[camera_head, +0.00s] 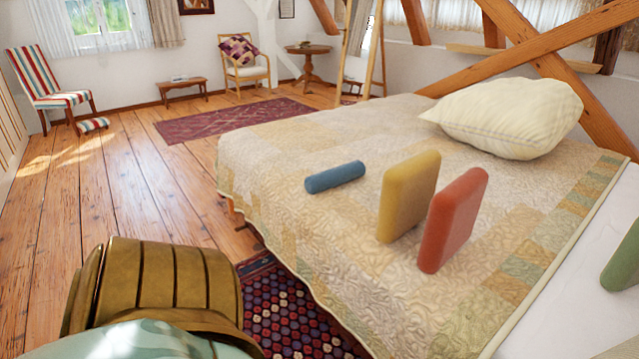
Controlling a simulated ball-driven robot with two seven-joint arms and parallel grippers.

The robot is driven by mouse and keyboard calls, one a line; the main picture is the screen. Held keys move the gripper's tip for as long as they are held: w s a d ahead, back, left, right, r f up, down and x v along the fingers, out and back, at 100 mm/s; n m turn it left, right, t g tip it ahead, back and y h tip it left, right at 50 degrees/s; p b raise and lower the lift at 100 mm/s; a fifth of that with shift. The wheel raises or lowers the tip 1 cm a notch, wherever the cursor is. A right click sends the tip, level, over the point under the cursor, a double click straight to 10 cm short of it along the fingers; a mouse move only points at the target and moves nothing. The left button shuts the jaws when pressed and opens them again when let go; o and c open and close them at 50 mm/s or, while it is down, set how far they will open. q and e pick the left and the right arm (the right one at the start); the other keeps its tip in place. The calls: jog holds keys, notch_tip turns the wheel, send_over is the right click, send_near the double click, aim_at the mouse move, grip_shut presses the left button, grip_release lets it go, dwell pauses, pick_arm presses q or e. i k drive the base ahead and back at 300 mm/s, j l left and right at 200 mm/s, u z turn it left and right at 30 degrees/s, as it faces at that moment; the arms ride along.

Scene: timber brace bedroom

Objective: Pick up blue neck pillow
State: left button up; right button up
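The blue neck pillow (335,177) is a small blue roll. It lies on its side on the patterned quilt of the bed (290,150), in the middle of the head view and near the bed's left part. Nothing covers it. Neither of my grippers shows in this view, so I cannot see whether they are open or shut.
A yellow cushion (408,197) and a red cushion (453,220) stand upright right of the roll. A large cream pillow (510,117) lies farther back. A green object (623,262) is cut off at the right edge. Wooden floor (140,190) lies open left of the bed.

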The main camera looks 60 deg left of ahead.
aim_at(314, 185)
jog(key=k+j+u, duration=0.1)
jog(key=u, duration=1.8)
jog(key=i+j+z, duration=0.1)
jog(key=z, duration=0.25)
jog(key=i+j+z, duration=0.15)
jog(key=z, duration=0.25)
